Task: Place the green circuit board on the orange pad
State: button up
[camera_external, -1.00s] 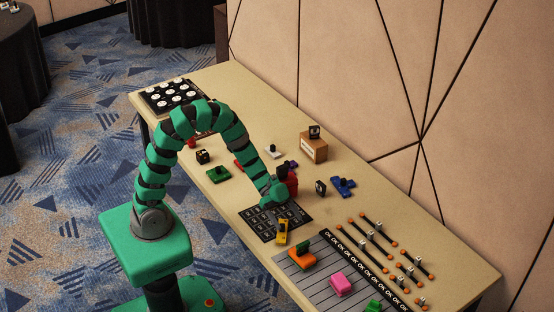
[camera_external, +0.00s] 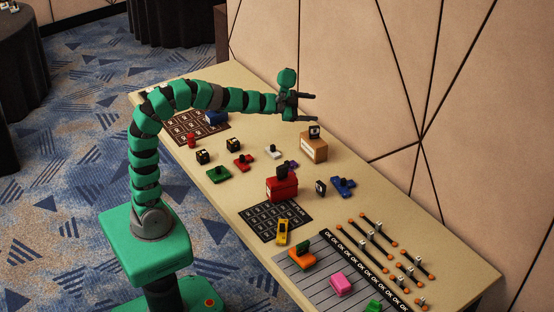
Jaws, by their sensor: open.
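A flat green piece with a dark knob, which looks like the green circuit board (camera_external: 218,175), lies on the table near its left edge. A flat orange piece with a green upright part on it, which may be the orange pad (camera_external: 302,259), sits on the grey striped area at the front. Another green piece (camera_external: 374,307) is cut off at the bottom edge. My gripper (camera_external: 311,107) is open and empty, raised with its fingers pointing right. It is well away from both the green board and the orange piece.
A red box (camera_external: 282,188) stands behind a black grid mat (camera_external: 268,226) with a yellow piece (camera_external: 283,232). A cardboard box (camera_external: 313,150) stands at the table's back side. A pink piece (camera_external: 341,285) and several orange-ended bars lie at the front. A wall borders the right.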

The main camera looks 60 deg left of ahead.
jog(key=s+a+r+n+t+y, duration=0.1)
jog(key=s+a+r+n+y, duration=0.25)
jog(key=a+r, duration=0.35)
jog(key=s+a+r+n+t+y, duration=0.1)
jog(key=s+a+r+n+y, duration=0.25)
jog(key=r, duration=0.65)
jog(key=s+a+r+n+g+h, duration=0.1)
jog(key=s+a+r+n, duration=0.1)
jog(key=s+r, duration=0.6)
jog(key=s+n, duration=0.1)
jog(key=s, duration=0.3)
jog(key=shift+s+a+r+n, duration=0.2)
jog(key=shift+r+n, duration=0.05)
jog(key=shift+n, duration=0.15)
jog(key=shift+o, duration=0.3)
jog(key=o, duration=0.6)
jog(key=shift+c, duration=0.2)
